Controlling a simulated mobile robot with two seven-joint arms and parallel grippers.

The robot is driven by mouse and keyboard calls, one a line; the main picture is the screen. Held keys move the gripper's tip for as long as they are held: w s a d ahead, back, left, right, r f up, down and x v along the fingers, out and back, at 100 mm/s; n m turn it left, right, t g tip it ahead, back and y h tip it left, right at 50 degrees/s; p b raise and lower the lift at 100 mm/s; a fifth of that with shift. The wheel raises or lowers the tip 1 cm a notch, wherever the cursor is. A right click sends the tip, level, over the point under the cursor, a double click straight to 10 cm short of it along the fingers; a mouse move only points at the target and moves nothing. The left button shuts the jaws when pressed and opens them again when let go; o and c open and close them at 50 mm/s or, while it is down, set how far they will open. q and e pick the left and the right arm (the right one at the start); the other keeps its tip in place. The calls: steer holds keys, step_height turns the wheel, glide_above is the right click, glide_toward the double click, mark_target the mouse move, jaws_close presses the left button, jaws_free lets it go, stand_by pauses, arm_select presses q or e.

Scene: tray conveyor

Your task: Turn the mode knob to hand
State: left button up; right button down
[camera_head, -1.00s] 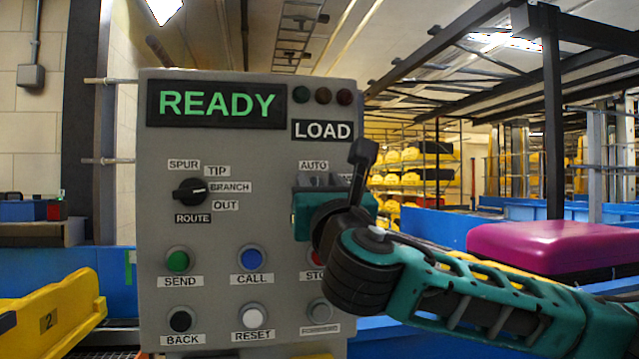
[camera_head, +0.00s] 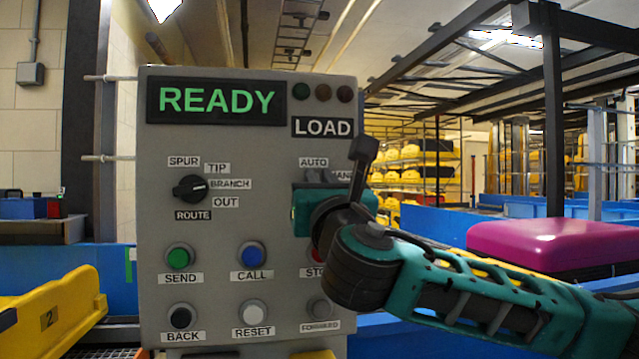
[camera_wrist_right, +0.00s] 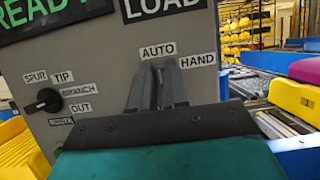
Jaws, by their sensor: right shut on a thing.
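The grey control panel (camera_head: 215,235) fills the middle of the head view, with a green READY display (camera_head: 216,102) and a LOAD plate (camera_head: 322,128). My right gripper (camera_head: 317,178) is at the mode knob's place, below the AUTO label (camera_head: 313,162) and beside the partly covered HAND label (camera_head: 343,175). In the right wrist view both labels, AUTO (camera_wrist_right: 158,51) and HAND (camera_wrist_right: 197,60), are readable above the close-set dark fingers (camera_wrist_right: 157,86). The gripper is shut on the mode knob, which the fingers hide, so its pointing direction cannot be told. My left gripper is not in view.
The route knob (camera_head: 190,188) is at the panel's left. Several push buttons, including green SEND (camera_head: 179,257) and blue CALL (camera_head: 251,256), sit below; my arm partly covers STOP. A yellow tray (camera_head: 55,312) stands at lower left and a magenta block (camera_head: 545,243) at right.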

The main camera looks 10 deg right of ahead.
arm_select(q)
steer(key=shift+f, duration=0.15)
arm_select(e)
steer(key=shift+f+m+h, duration=0.1)
steer(key=shift+m+h, duration=0.3)
steer(key=shift+m, duration=0.1)
arm_select(q)
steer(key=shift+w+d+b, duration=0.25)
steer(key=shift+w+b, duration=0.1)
steer(key=shift+b, duration=0.4)
arm_select(e)
steer(key=m+g+h, duration=0.1)
steer(key=m+h, duration=0.1)
steer(key=m, duration=0.3)
steer(key=m+g+h, duration=0.1)
steer(key=m+h, duration=0.1)
steer(key=m, duration=0.3)
steer(key=m+g+h, duration=0.1)
steer(key=m+h, duration=0.1)
steer(key=m, duration=0.3)
steer(key=shift+d+f, duration=0.15)
steer(key=shift+d, duration=0.2)
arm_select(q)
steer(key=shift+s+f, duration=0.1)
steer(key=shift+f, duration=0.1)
arm_select(e)
steer(key=c, duration=1.1)
jaws_free()
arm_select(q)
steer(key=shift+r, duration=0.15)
